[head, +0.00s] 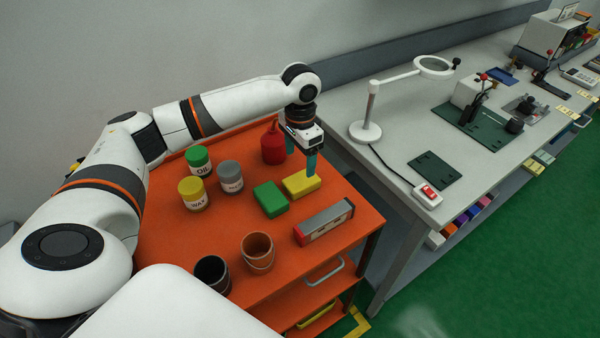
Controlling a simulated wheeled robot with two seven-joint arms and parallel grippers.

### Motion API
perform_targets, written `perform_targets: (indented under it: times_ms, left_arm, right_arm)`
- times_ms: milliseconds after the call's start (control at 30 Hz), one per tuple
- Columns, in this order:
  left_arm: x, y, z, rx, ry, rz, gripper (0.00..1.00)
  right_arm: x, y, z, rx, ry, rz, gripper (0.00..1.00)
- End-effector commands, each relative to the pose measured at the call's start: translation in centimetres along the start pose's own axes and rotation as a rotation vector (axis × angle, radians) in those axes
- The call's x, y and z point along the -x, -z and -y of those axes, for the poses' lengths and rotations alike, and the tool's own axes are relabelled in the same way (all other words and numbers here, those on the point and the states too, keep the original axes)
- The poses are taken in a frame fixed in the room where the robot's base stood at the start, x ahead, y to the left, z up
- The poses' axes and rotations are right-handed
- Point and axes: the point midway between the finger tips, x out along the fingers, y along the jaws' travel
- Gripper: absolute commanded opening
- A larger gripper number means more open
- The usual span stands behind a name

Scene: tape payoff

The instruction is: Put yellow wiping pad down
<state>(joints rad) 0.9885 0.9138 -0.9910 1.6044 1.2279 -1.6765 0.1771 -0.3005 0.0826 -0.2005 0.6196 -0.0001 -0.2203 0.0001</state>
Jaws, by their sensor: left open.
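The yellow wiping pad (300,184) lies flat on the orange cart top (185,240), right beside a green pad (270,199). My left gripper (301,164) points down directly over the yellow pad, with its teal fingers apart. One finger reaches down to about the pad's far right side; whether it touches the pad I cannot tell. My right gripper does not show.
Oil (199,162), wax (193,193) and grey (229,177) tins stand left of the pads, a red bottle (273,143) behind. A grey and red box (324,222) and two cups (257,252) are in front. The grey bench (400,150) is to the right.

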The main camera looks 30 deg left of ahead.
Motion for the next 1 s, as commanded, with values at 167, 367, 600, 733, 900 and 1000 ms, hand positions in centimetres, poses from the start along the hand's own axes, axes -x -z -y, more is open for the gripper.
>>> perform_targets:
  times_ms: [167,367,600,733,900,1000]
  left_arm:
    - [2.5,-0.1,0.0,0.0,0.001,0.002,0.74]
    - [3.4,0.0,0.0,0.0,0.001,0.0,0.74]
    - [3.4,0.0,0.0,0.0,0.001,0.0,0.74]
    - [3.4,0.0,0.0,0.0,0.001,0.0,0.74]
    - [3.4,0.0,0.0,0.0,0.001,-0.001,0.74]
    - [3.3,0.0,0.0,0.0,0.001,-0.001,0.74]
  right_arm:
    - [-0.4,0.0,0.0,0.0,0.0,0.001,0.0]
    - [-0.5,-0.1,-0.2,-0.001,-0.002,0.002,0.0]
    - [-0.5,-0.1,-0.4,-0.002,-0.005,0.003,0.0]
    - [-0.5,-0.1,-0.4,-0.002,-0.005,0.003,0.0]
    - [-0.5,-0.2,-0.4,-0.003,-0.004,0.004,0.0]
    - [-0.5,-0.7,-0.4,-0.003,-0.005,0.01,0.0]
